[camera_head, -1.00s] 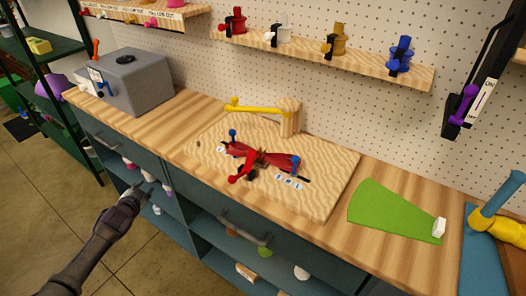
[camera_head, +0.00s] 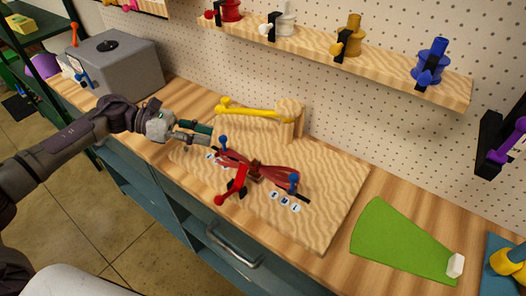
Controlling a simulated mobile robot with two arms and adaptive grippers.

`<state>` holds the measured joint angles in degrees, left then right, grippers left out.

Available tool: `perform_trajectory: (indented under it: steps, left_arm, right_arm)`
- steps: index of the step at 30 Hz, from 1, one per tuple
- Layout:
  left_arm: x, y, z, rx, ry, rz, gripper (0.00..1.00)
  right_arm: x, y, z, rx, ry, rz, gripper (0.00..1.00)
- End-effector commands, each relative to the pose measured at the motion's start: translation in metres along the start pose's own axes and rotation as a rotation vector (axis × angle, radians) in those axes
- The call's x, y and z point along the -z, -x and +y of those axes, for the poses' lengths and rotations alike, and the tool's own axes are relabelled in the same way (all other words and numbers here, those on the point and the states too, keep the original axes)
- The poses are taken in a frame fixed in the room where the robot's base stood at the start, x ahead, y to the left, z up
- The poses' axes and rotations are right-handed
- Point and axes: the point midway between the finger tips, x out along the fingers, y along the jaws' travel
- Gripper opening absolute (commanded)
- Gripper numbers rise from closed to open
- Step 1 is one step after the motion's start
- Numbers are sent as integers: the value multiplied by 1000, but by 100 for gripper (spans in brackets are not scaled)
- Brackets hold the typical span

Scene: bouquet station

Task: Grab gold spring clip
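A gold item with a black clip-like part (camera_head: 348,38) sits on the wooden wall shelf, between a white one and a blue one. I take it for the gold spring clip; its fine shape is too small to tell. My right gripper is not in view.
Red (camera_head: 223,11), white (camera_head: 282,18) and blue (camera_head: 430,62) items share the shelf (camera_head: 395,78). A wooden board (camera_head: 325,220) carries dark red strips and a red-handled clip (camera_head: 233,187). A yellow lever (camera_head: 253,112) stands behind. A green mat (camera_head: 400,243) lies right.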

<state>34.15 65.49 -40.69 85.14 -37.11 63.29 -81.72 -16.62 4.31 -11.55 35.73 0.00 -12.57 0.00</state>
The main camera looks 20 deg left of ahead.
Motion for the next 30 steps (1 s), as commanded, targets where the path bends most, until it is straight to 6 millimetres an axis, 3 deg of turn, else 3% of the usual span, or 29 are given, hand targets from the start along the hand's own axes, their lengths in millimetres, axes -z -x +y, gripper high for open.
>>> perform_trajectory:
  steps: [5,16,23,30]
  left_arm:
    - [14,0,-23,105,-130,86,30]
    - [17,-66,-30,110,-134,84,30]
    - [19,-83,-32,107,-134,85,30]
    - [11,-116,-38,108,-132,84,30]
  right_arm:
    - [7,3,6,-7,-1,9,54]
    - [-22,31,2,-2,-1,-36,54]
    - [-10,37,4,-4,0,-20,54]
    - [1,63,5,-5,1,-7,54]
